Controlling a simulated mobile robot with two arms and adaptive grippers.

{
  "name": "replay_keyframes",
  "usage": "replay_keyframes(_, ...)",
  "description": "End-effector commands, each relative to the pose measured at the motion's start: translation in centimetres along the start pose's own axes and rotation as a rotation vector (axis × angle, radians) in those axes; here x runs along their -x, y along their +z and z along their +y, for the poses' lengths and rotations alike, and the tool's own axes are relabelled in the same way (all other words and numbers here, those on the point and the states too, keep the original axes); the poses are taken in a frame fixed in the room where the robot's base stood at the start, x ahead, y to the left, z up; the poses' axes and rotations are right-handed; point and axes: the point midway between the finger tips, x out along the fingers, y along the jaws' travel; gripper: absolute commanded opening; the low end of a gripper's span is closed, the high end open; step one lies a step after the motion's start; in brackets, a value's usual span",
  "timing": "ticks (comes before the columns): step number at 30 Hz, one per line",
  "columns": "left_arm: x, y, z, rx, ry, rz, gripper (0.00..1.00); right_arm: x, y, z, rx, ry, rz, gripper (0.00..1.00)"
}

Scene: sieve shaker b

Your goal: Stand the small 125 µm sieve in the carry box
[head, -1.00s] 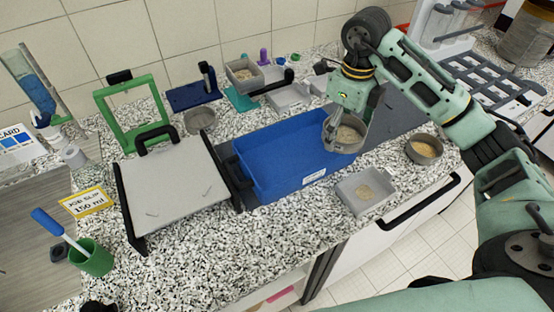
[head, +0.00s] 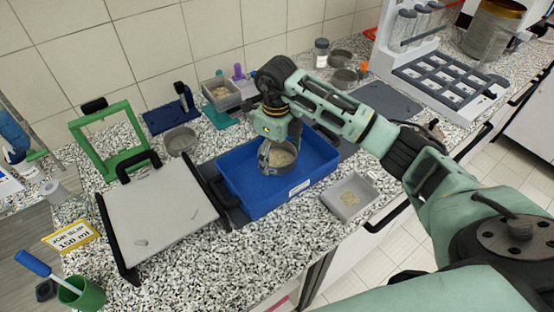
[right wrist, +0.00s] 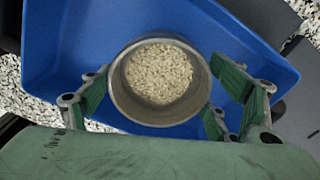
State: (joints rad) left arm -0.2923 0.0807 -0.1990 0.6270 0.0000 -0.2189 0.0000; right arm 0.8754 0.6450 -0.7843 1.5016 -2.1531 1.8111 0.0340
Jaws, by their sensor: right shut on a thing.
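A small round metal sieve (head: 267,163) with pale grains in it is held by my right gripper (head: 277,141). It looks about level. In the right wrist view the two green-padded fingers (right wrist: 157,93) lie on opposite sides of the sieve (right wrist: 128,108). The blue carry box (head: 258,203) is an open, shallow box with a white label on its front wall. The sieve is over its interior, and blue floor shows around it in the right wrist view (right wrist: 235,30). I cannot tell whether the sieve touches the floor. The sieve's mesh label is not readable. My left gripper is not in view.
A round grey pan (head: 180,140) and a green frame (head: 83,145) stand behind left. Speckled counter is free in front.

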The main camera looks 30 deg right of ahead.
Motion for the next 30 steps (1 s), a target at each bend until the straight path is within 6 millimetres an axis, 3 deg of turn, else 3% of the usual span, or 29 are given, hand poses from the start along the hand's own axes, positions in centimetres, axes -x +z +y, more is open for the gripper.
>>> replay_keyframes(7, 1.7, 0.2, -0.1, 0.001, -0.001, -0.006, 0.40, -3.3, -0.1, 0.1, 0.000, 0.003, 0.004, 0.49)
replay_keyframes(20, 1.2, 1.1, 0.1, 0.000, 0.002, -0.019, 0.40, -4.3, -0.1, 0.0, 0.001, -0.001, 0.001, 0.49)
replay_keyframes(21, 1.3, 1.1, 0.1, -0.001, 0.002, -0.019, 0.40, -4.1, -0.1, 0.0, 0.000, 0.000, 0.002, 0.83)
replay_keyframes(27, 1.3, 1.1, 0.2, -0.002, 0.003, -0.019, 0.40, -4.1, -0.1, 0.0, 0.000, 0.000, 0.002, 1.00)
replay_keyframes(30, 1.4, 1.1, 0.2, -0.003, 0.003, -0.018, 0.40, -4.1, -0.1, 0.0, 0.000, 0.000, 0.002, 1.00)
